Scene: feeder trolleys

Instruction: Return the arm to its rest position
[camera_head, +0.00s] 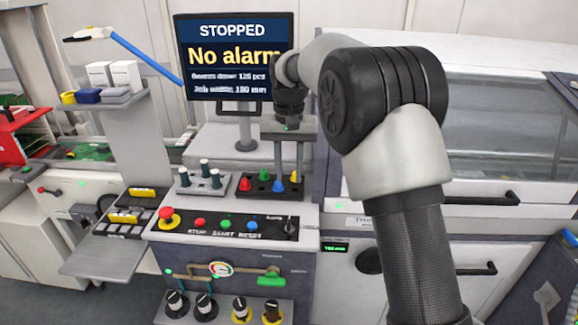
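My arm rises from the bottom right, bends at a large dark joint and reaches left across the machine front. My gripper (289,172) points down in front of the machine, below and to the right of the screen. Its two fingers hang apart with a clear gap and nothing visible between them. The fingertips are close to a black holder (261,192) with red, green, blue and yellow pegs. I cannot tell whether they touch the blue peg (278,185) or the yellow peg (295,177). My arm hides part of the machine's right side.
A screen (232,85) reads "STOPPED" and "No alarm". The panel has a red mushroom button (167,217). Several knobs line a lower ledge. A shelf (105,100) with small boxes is at left.

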